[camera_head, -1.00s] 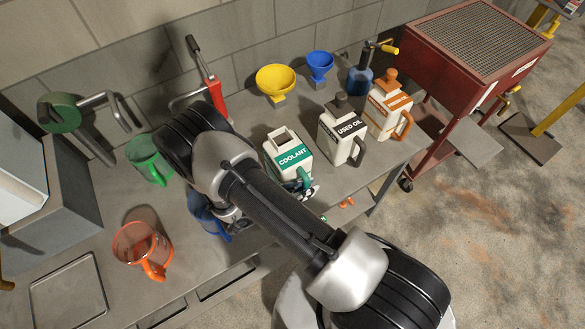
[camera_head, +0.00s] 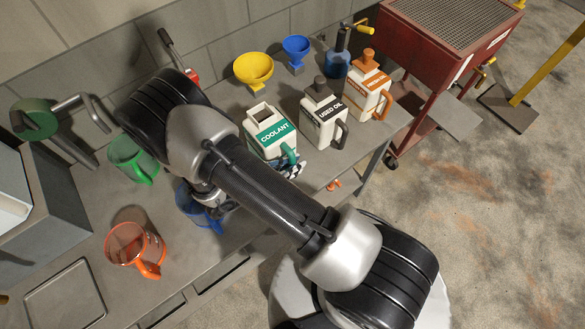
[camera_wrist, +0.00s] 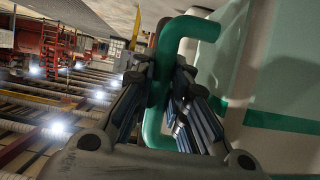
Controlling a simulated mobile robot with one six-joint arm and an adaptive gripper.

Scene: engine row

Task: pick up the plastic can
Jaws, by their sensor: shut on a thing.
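The plastic can labelled COOLANT (camera_head: 259,121) is white with a green band and a green handle. It is on or just above the bench, left of the other cans. My gripper (camera_head: 292,168) is at its handle, partly hidden behind my arm. In the wrist view my gripper (camera_wrist: 163,85) is shut around the green handle (camera_wrist: 165,55), a finger on each side. The white can body (camera_wrist: 240,50) fills the right of that view. I cannot tell whether the can's base is clear of the bench.
A USED OIL can (camera_head: 321,118) stands close on the right, with an orange-capped can (camera_head: 366,85) beyond. Yellow (camera_head: 253,70) and blue (camera_head: 296,50) funnels stand behind. Green (camera_head: 130,158), blue (camera_head: 203,213) and orange (camera_head: 128,244) jugs are at left. A red cart (camera_head: 440,50) stands right.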

